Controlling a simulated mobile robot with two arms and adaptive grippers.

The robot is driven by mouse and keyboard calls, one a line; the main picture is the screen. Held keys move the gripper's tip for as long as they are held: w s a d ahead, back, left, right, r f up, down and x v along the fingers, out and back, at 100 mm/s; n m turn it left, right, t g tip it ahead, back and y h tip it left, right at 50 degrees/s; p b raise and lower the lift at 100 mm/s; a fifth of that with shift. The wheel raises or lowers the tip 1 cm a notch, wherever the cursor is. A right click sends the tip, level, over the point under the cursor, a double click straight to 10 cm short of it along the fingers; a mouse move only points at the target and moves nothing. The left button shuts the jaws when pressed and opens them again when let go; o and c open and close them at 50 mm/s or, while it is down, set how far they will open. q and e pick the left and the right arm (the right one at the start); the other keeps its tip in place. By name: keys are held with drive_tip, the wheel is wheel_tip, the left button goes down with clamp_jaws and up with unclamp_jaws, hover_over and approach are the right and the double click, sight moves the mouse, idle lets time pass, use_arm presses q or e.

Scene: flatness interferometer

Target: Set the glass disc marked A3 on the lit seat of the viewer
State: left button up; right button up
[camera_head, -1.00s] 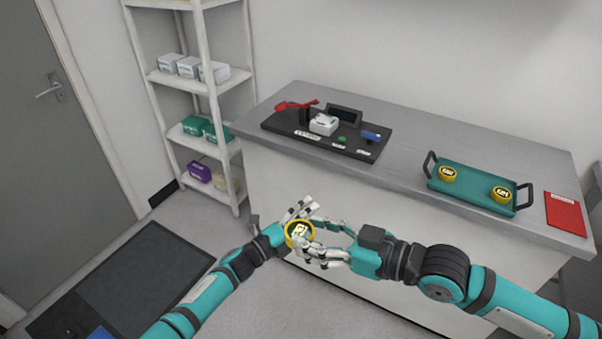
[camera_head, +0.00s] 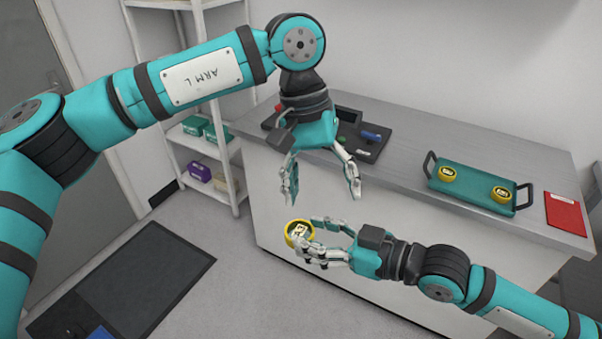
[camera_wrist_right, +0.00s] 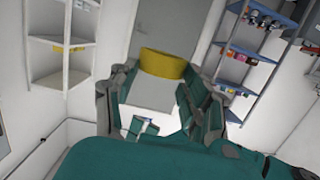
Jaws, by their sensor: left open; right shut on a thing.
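My right gripper (camera_head: 309,238) is shut on a yellow-rimmed disc (camera_head: 291,230) with a dark face, held in the air in front of the bench. Its mark is too small to read surely. In the right wrist view the disc's yellow rim (camera_wrist_right: 163,62) shows between the fingers. My left gripper (camera_head: 322,190) is open and empty, pointing down, above the held disc and apart from it. The viewer's black base (camera_head: 378,152) is on the bench, with a blue part (camera_head: 371,135) at its right. My left gripper and wrist hide its middle, and the seat cannot be made out.
A teal tray (camera_head: 470,196) with black handles holds two yellow-rimmed discs (camera_head: 448,173) (camera_head: 501,194) on the bench's right. A red booklet (camera_head: 565,213) lies beside it. A shelf (camera_head: 215,150) with boxes stands left of the bench. Bench top between viewer and tray is clear.

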sight(301, 230)
use_arm(q)
drive_tip(key=a+f, duration=0.1)
drive_tip(key=f, duration=0.2)
drive_tip(key=a+f+m+t+y, duration=0.1)
drive_tip(key=f, duration=0.3)
drive_tip(key=a+f+y, duration=0.1)
drive_tip(key=f, duration=0.2)
drive_tip(key=shift+w+a+f+t, duration=0.1)
drive_tip(key=shift+w+f+t, duration=0.2)
drive_tip(key=shift+w, duration=0.05)
drive_tip(key=c, duration=1.2)
drive_tip(key=shift+c, duration=0.4)
use_arm(e)
drive_tip(key=o, duration=1.2)
drive_tip(key=shift+o, duration=0.2)
